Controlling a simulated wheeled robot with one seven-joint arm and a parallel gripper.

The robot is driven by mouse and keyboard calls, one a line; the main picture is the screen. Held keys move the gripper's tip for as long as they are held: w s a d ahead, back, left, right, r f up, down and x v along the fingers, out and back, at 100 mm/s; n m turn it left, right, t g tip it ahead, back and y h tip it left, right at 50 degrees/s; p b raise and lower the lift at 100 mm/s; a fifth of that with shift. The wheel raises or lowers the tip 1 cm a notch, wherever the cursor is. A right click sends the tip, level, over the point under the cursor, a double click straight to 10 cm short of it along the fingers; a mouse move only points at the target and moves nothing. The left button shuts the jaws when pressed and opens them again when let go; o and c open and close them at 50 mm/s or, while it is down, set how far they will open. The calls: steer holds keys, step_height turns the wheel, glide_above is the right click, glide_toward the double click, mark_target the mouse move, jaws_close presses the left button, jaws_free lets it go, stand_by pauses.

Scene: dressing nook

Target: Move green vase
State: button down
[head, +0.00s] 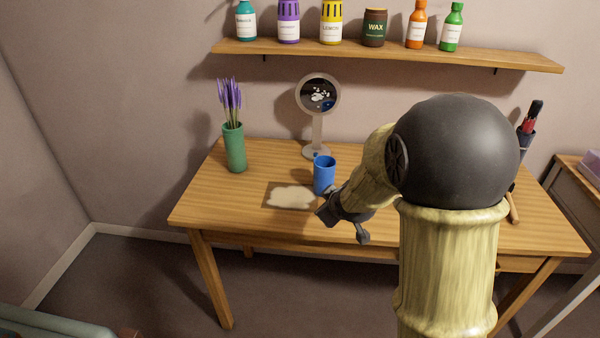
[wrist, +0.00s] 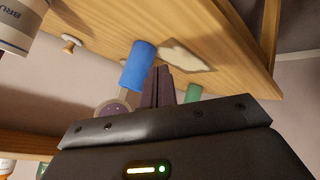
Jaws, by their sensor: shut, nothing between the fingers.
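The green vase (head: 235,148) stands upright at the back left of the wooden table, holding purple flowers (head: 230,100). A small part of the green vase (wrist: 193,93) also shows in the wrist view, beside my fingers. My gripper (head: 342,218) is above the table's front edge, to the right of and nearer than the vase, and well apart from it. In the wrist view, the fingers of my gripper (wrist: 163,85) are together and hold nothing.
A blue cup (head: 324,176) stands mid-table between the vase and my arm. A pale patch on a mat (head: 291,197) lies in front. A round mirror (head: 317,98) stands behind. A wall shelf (head: 390,54) holds several bottles. A dark holder (head: 524,143) stands right. The table's front left is clear.

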steer(key=s+d+f+m+g, duration=0.1)
steer(key=s+m+g, duration=0.1)
steer(key=s, duration=0.5)
steer(key=s+d+f+m+g, duration=0.1)
steer(key=s+d+m+g, duration=0.1)
steer(key=s+m, duration=0.2)
steer(key=s+d+f+m+g+h, duration=0.1)
steer(key=s+m+g, duration=0.1)
steer(key=s, duration=0.9)
steer(key=shift+d+f+m+g, duration=0.3)
steer(key=shift+m+g, duration=0.1)
steer(key=shift+w, duration=0.1)
